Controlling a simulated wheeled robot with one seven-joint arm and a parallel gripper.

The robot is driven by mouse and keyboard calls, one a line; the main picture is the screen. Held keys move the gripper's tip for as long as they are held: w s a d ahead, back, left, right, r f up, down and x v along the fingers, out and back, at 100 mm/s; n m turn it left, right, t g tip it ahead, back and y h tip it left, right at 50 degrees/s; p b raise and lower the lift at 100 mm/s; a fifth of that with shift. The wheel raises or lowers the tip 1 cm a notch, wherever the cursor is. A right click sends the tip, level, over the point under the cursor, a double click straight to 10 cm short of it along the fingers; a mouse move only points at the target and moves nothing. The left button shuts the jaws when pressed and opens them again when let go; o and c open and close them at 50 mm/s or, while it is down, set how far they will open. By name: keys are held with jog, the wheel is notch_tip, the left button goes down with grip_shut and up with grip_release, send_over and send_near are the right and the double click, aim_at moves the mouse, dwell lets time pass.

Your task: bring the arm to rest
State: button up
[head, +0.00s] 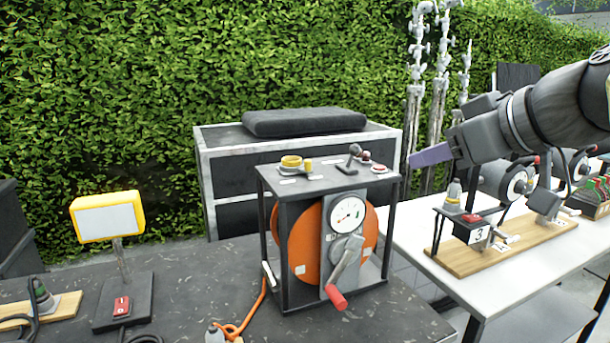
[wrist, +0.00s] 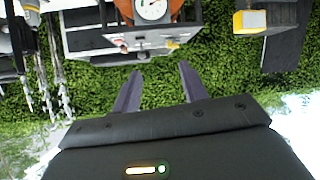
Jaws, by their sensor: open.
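My arm comes in from the right edge in the head view, and my gripper (head: 432,155) is held in the air, pointing left. It is above the gap between the dark table and the white table. In the wrist view my gripper (wrist: 158,82) shows two purple fingers spread apart, with nothing between them. Behind them the hedge (wrist: 155,95) shows upside down. The gripper touches nothing that I can see.
An orange reel in a black frame (head: 284,180), with a gauge and red-handled crank, stands on the dark table (head: 190,285). A yellow lamp (head: 108,216) is at left. The white table (head: 395,225) holds a wooden board (head: 470,262) with devices. A black case (head: 225,155) stands behind.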

jog(key=w+f+m+g+h, duration=0.3)
jog(key=f+m+g, duration=0.15)
jog(key=f, duration=1.75)
jog(key=s+a+f+m+g+h, duration=0.15)
jog(key=s+f, duration=0.35)
jog(key=f, duration=0.7)
jog(key=s+a+f+m+g+h, duration=0.15)
jog(key=s+f, duration=0.45)
jog(key=f, duration=0.6)
notch_tip(320, 180, up, 22)
jog(key=p, duration=2.1)
jog(key=shift+w, duration=0.4)
jog(key=shift+s, duration=0.15)
